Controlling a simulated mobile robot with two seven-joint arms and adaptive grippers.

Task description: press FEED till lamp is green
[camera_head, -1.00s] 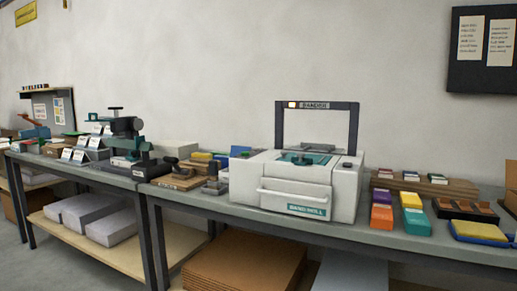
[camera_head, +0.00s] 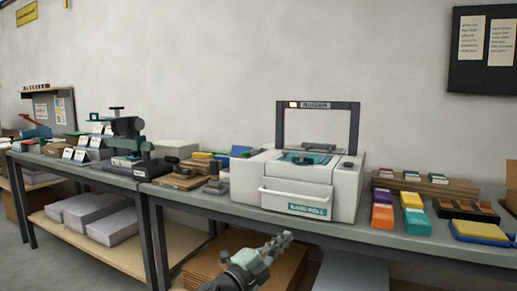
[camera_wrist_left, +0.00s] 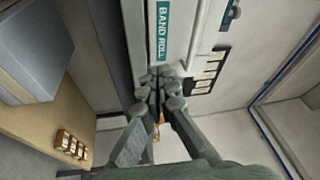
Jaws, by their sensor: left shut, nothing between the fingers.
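The white BAND ROLL machine (camera_head: 310,183) stands on the bench, with a dark frame (camera_head: 355,128) rising above it. A small lamp (camera_head: 293,104) glows amber at the top left of this frame. No button marked FEED can be made out. My left gripper (camera_head: 287,238) is shut and empty, low in front of the bench edge and below the machine. In the left wrist view, its closed fingertips (camera_wrist_left: 160,82) appear over the machine's pale front (camera_wrist_left: 188,22), beside the teal label (camera_wrist_left: 162,35); contact cannot be told. My right gripper is out of view.
Coloured boxes (camera_head: 382,216) and a yellow-topped pad (camera_head: 480,231) lie right of the machine. Stamps and small blocks (camera_head: 180,181) crowd its left. The bench's front edge (camera_head: 400,245) lies between my left gripper and the machine. Stacked cardboard (camera_head: 205,268) sits below.

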